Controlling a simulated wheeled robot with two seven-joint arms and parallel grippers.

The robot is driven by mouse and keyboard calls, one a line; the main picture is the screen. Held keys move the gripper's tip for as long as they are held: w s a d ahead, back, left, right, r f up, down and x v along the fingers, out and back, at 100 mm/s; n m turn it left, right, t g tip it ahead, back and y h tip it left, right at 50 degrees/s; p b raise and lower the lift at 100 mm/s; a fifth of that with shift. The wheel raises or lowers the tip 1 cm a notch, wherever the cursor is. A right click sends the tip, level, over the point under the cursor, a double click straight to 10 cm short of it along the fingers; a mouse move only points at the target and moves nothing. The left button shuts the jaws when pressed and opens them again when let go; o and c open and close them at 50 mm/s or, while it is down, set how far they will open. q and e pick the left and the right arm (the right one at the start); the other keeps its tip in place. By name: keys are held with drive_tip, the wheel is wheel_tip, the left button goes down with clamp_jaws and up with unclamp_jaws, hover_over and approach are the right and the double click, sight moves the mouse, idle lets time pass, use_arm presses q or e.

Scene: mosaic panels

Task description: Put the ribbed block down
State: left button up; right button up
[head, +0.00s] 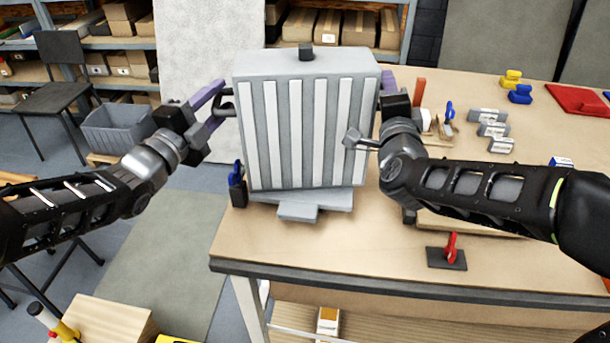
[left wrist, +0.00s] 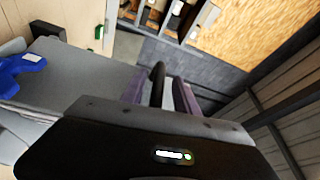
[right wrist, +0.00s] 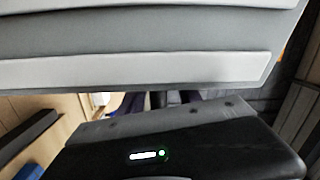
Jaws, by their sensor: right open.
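The ribbed block (head: 257,130) is a large grey box with white vertical ribs and a dark knob on top. It stands upright near the table's left end, over a grey plate (head: 338,202) with a front tab. A black handle (head: 228,104) sticks out from its left side. My left gripper (head: 215,107) has its purple fingers apart around this handle; the left wrist view shows the handle (left wrist: 157,82) between them with gaps. My right gripper (right wrist: 165,101) is open at the block's right side, its fingers partly hidden. The ribbed block also fills the top of the right wrist view (right wrist: 140,70).
The wooden table (head: 330,245) carries a red clamp (head: 450,250) at the front and a blue-handled tool (head: 238,185) beside the block. Several small grey blocks (head: 492,128), yellow and blue pieces and a red plate (head: 580,100) lie at the right. A grey bin (head: 115,130) stands at the left.

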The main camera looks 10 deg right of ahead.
use_arm(q)
drive_tip(key=v, duration=1.2)
use_arm(e)
drive_tip(key=s+a, duration=0.1)
drive_tip(key=s, duration=0.6)
drive_tip(key=shift+s+a, duration=0.15)
drive_tip(key=shift+s, duration=0.05)
drive_tip(key=shift+s+f, duration=0.1)
drive_tip(key=shift+f, duration=0.05)
idle(0.3)
